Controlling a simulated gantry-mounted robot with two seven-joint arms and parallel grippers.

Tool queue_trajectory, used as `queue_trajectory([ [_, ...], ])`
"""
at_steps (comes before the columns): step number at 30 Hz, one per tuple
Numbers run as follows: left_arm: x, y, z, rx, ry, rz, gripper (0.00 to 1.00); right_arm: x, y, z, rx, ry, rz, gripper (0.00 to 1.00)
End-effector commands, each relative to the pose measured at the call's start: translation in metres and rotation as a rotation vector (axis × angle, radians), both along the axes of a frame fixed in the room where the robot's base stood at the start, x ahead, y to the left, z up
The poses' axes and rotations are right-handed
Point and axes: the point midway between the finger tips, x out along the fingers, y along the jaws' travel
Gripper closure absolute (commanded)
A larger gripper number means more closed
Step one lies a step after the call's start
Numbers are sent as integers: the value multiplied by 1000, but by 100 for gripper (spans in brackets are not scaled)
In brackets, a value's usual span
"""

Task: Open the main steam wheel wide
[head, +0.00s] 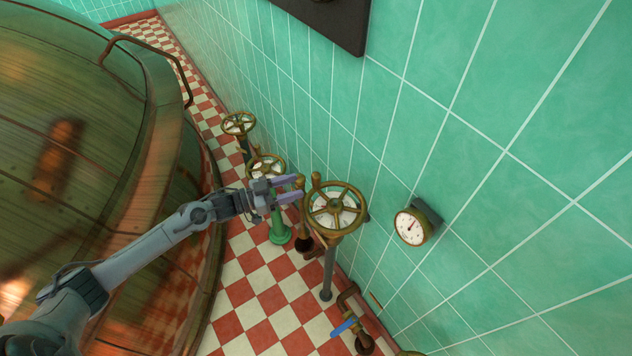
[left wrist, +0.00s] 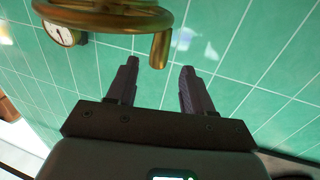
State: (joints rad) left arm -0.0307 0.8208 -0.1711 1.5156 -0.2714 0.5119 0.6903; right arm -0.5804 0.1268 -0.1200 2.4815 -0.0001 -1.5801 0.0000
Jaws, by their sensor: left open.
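Three brass handwheels stand in a row along the tiled wall, and the frames do not show which is the main steam wheel. The nearest wheel (head: 334,208) looks largest, has a pale dial face behind its spokes and a peg handle (head: 316,180) on its rim. My left gripper (head: 291,190) is open and empty, just left of this wheel, fingers pointing at its peg side. In the left wrist view the wheel's rim (left wrist: 105,22) crosses the top, and the peg (left wrist: 159,50) appears between the fingertips (left wrist: 160,66); contact cannot be told. My right gripper is out of view.
A gauge (head: 411,227) is on the wall to the right. A large copper kettle (head: 75,130) fills the left. A blue-handled valve (head: 343,327) sits low in front.

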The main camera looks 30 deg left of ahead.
Motion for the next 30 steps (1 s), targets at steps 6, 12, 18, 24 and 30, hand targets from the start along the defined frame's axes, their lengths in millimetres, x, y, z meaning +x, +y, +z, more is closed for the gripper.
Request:
queue_trajectory([
  [6, 30, -21, 0, -3, -2, 0, 49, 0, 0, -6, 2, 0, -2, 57],
  [12, 51, -36, 0, -2, -1, 1, 49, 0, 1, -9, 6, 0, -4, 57],
  [18, 61, -44, 0, -1, 0, 0, 49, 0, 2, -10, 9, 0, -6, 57],
  [24, 63, -46, -1, 0, 1, 0, 49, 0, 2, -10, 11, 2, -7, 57],
  [30, 63, -45, -1, 0, 1, 0, 58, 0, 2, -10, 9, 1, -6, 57],
])
